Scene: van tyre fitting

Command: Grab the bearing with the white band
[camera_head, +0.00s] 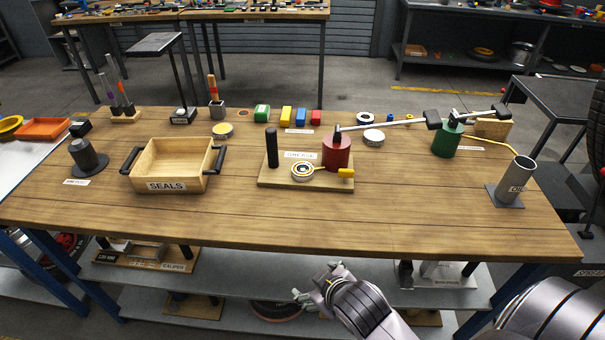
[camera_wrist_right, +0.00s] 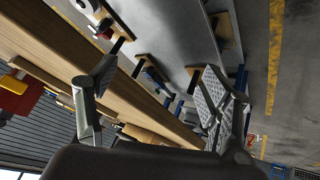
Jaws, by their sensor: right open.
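A short round silver piece with a pale, whitish top (camera_head: 374,138) lies on the workbench (camera_head: 300,222), right of the red cylinder; it looks like the bearing with the white band. A similar round piece with a yellow top (camera_head: 222,131) lies further left. A ring with a white face and dark centre (camera_head: 366,118) lies behind the pale-topped piece. My right gripper (camera_head: 316,290) is open and empty in front of the bench's near edge, well away from these pieces. Its spread fingers show in the right wrist view (camera_wrist_right: 160,75). My left gripper is not in view.
A board (camera_head: 335,184) carries a black post, the red cylinder (camera_head: 337,152) and a round dial-like piece (camera_head: 303,171). A long metal handle (camera_head: 390,123) extends above the pale-topped piece. A wooden SEALS box (camera_head: 170,182) stands left. The front bench strip is clear.

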